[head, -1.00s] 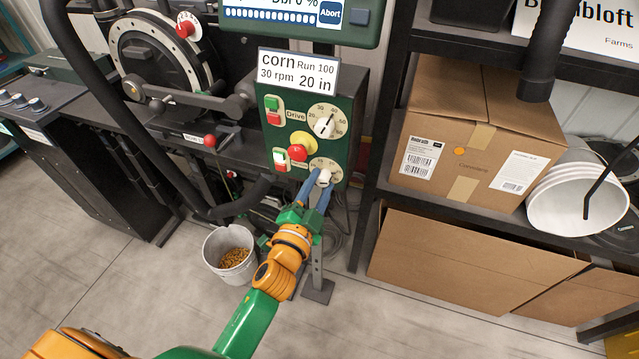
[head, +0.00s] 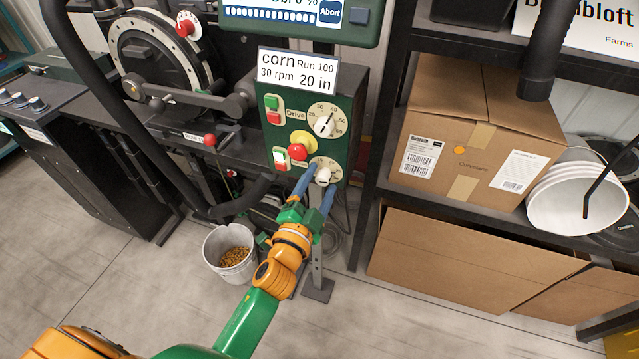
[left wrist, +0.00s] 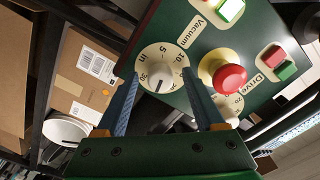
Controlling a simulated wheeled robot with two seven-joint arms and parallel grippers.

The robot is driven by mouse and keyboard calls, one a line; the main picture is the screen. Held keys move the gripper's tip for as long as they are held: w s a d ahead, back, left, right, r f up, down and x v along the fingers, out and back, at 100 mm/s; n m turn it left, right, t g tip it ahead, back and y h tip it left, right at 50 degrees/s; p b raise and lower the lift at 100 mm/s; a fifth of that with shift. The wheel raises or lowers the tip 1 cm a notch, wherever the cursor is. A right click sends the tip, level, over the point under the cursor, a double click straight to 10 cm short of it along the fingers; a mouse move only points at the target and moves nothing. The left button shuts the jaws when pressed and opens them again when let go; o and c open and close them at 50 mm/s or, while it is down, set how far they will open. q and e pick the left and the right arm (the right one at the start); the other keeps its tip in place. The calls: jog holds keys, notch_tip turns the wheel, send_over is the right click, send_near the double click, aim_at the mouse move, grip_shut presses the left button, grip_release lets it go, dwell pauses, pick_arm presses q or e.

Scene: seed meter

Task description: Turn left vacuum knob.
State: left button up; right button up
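The vacuum knob (head: 322,175) is a pale knob on a cream dial at the bottom of the green control panel (head: 347,105). In the left wrist view the knob (left wrist: 160,76) sits on its numbered dial, beside the "Vacuum" label. My left gripper (head: 316,180) is open at the panel's lower edge. In the left wrist view its two blue fingers (left wrist: 162,85) stand apart on either side of the knob, with visible gaps, so it is not gripped. My right gripper is not in view.
A red mushroom button on a yellow base (left wrist: 229,78) is close to one finger. The Drive dial (head: 326,122) is above on the panel. A white bucket of corn (head: 231,254) stands on the floor. A shelf with cardboard boxes (head: 476,140) is to the right.

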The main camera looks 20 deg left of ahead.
pick_arm(q)
jog(key=s+b, duration=0.1)
jog(key=s, duration=0.6)
jog(key=shift+a, duration=0.15)
